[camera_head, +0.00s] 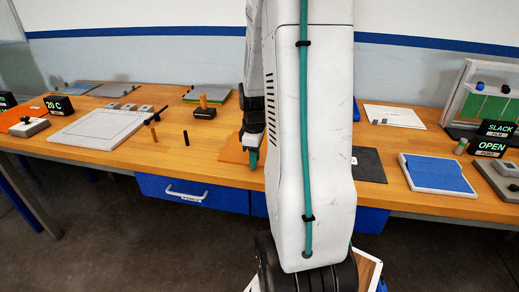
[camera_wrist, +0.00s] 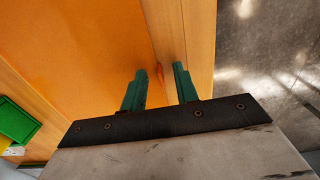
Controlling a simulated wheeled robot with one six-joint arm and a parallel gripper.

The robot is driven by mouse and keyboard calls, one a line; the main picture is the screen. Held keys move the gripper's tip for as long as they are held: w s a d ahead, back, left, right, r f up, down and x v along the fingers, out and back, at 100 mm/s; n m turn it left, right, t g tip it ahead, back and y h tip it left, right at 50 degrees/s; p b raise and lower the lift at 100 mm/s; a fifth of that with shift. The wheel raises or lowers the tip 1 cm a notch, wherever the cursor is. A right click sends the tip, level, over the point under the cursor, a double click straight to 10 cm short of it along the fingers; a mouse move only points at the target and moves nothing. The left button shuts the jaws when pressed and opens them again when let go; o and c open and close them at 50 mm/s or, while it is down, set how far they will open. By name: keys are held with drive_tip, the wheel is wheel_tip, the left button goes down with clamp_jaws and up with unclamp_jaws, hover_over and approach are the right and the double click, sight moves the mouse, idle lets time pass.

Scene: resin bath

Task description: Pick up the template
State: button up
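An orange-brown flat sheet (camera_head: 233,149) lies on the wooden table near its front edge. It fills much of the wrist view (camera_wrist: 85,50), and may be the template; I see no label on it. My gripper (camera_head: 253,160) points down at the right side of this sheet, partly hidden by my arm. In the wrist view my gripper (camera_wrist: 160,76) has two green fingers set apart, with a gap between them. The sheet's right edge runs toward this gap. I see nothing clamped, and I cannot tell whether the fingertips touch the sheet.
The wooden table (camera_head: 140,146) carries a pale framed board (camera_head: 98,127) at left, a dark sheet (camera_head: 369,165) and a blue-topped panel (camera_head: 438,174) at right. A green tray (camera_wrist: 18,120) shows left in the wrist view. A blue drawer (camera_head: 222,197) hangs below. Grey floor lies in front.

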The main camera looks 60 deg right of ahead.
clamp_jaws()
idle(0.3)
